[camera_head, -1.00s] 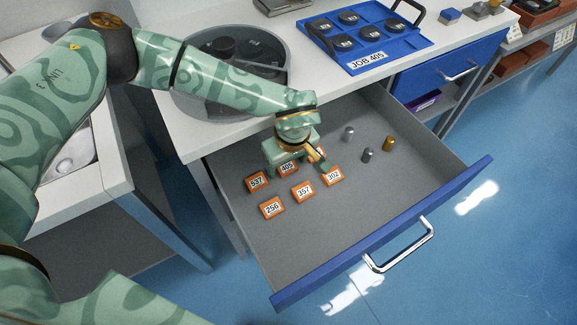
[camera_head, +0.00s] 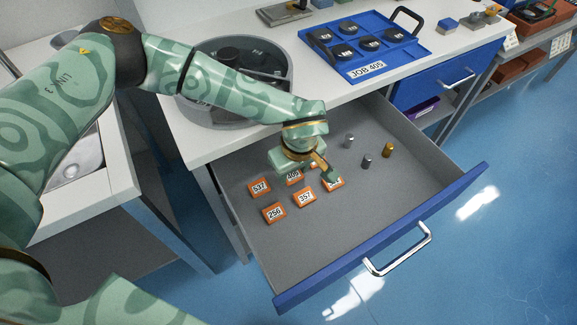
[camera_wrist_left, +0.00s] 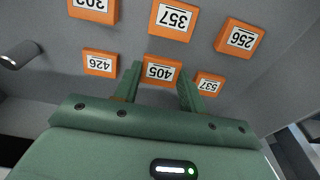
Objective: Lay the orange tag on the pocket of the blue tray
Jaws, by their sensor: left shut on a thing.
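The orange tag marked 405 (camera_head: 293,177) is in the open drawer among several like tags. It also shows in the left wrist view (camera_wrist_left: 162,72), between the two green fingers of my left gripper (camera_wrist_left: 159,86). The left gripper is shut on this tag, low over the drawer floor; in the head view the gripper (camera_head: 300,168) partly covers it. The blue tray (camera_head: 407,57) stands on the white counter behind the drawer. It has a JOB 405 label, several black discs and a black handle; I cannot clearly tell its pocket. My right gripper is not in view.
Orange tags 537 (camera_head: 259,187), 256 (camera_head: 274,212), 357 (camera_head: 304,196) and 302 (camera_head: 333,184) lie close by. Small metal cylinders (camera_head: 367,161) stand to the right. A round grey container (camera_head: 222,108) sits on the counter (camera_head: 320,88). The drawer's front half is clear.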

